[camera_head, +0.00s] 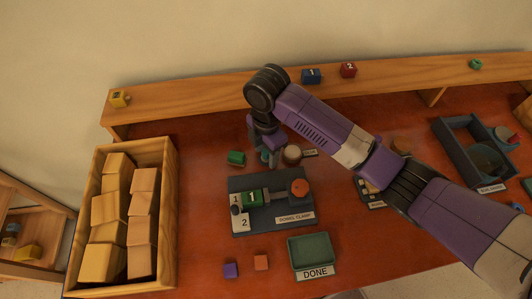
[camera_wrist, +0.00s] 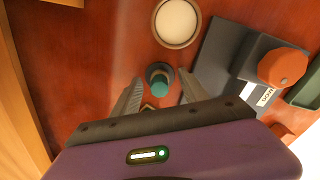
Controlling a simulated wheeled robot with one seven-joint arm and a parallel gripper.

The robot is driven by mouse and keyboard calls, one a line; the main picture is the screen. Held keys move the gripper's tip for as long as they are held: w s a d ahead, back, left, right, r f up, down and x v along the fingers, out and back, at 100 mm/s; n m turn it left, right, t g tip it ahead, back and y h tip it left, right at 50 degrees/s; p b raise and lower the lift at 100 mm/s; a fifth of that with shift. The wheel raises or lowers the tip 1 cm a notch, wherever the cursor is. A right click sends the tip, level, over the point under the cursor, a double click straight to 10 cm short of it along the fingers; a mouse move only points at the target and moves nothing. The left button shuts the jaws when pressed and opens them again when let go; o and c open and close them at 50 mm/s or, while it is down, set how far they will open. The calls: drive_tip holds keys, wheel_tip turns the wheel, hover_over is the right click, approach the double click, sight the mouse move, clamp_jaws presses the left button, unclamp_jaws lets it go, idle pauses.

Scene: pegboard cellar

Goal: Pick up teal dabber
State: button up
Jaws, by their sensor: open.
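The teal dabber (camera_wrist: 160,87) stands on the red-brown bench, seen from above in the wrist view with a dark ring around its teal part. In the head view a bit of teal (camera_head: 265,156) shows just below my gripper (camera_head: 263,146). In the wrist view my gripper (camera_wrist: 159,90) is open, with one grey finger on each side of the dabber. No contact shows, and I cannot tell the height left between them. A small part of something (camera_wrist: 147,107) shows nearer the palm, mostly hidden.
A round pale-topped pot (camera_head: 292,154) stands close to the right of the dabber. A green piece (camera_head: 236,157) lies to its left. The dowel clamp fixture (camera_head: 270,219) with an orange knob is in front. A wooden crate of blocks (camera_head: 168,220) stands left; a shelf (camera_head: 210,88) runs behind.

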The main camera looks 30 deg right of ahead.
sight(266, 151)
clamp_jaws()
idle(0.3)
wheel_tip(266, 151, up, 20)
drive_tip(key=p, duration=0.1)
idle(0.4)
drive_tip(key=c, duration=0.7)
unclamp_jaws()
clamp_jaws()
